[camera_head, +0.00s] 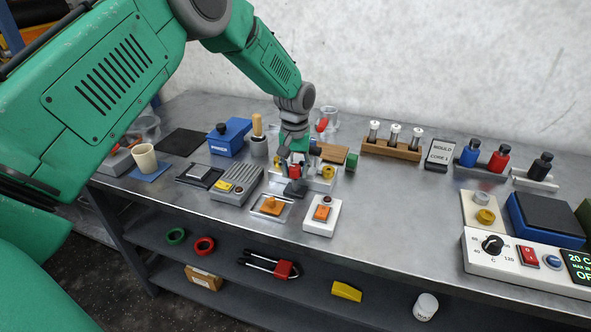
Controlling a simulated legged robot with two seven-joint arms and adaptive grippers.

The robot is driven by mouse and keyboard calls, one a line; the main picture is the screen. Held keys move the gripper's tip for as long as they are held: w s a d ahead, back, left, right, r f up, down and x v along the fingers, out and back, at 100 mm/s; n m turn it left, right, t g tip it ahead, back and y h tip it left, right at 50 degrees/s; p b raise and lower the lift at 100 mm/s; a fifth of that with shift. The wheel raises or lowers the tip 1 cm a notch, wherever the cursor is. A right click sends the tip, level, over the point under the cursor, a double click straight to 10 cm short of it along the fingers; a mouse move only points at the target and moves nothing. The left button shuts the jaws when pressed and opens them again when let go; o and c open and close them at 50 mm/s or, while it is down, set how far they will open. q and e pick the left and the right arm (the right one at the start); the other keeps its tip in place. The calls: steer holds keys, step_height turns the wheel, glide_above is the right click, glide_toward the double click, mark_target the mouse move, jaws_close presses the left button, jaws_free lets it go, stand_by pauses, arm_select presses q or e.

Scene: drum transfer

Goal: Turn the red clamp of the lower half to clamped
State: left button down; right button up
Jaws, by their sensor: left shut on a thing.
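My left gripper (293,170) reaches down from above to the middle of the bench. It is shut on the red clamp (295,171), a small red piece showing between its fingers. The clamp sits at a light grey metal block with yellow parts (322,183), which looks like the lower half; the gripper and wrist hide much of it. A dark block (294,189) is just in front of the gripper. The clamp's exact angle is too small to tell. My right gripper is not in view.
A ribbed grey block (237,179) stands close on the left. Two orange-topped pieces (272,206) (322,213) stand in front. A wooden rack with several pins (391,150) is behind right.

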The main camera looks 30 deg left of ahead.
arm_select(q)
steer(key=m+p, duration=0.1)
steer(key=m, duration=0.2)
steer(key=shift+w+r+m+p, duration=0.1)
steer(key=shift+r+m+p, duration=0.05)
steer(key=shift+m+p, duration=0.2)
steer(key=m+p, duration=0.1)
steer(key=m, duration=0.3)
steer(key=shift+m, duration=0.35)
steer(key=m, duration=0.4)
steer(key=shift+d, duration=0.1)
steer(key=m, duration=0.5)
steer(key=shift+p, duration=0.4)
steer(key=shift+m, duration=0.3)
steer(key=c, duration=1.2)
jaws_free()
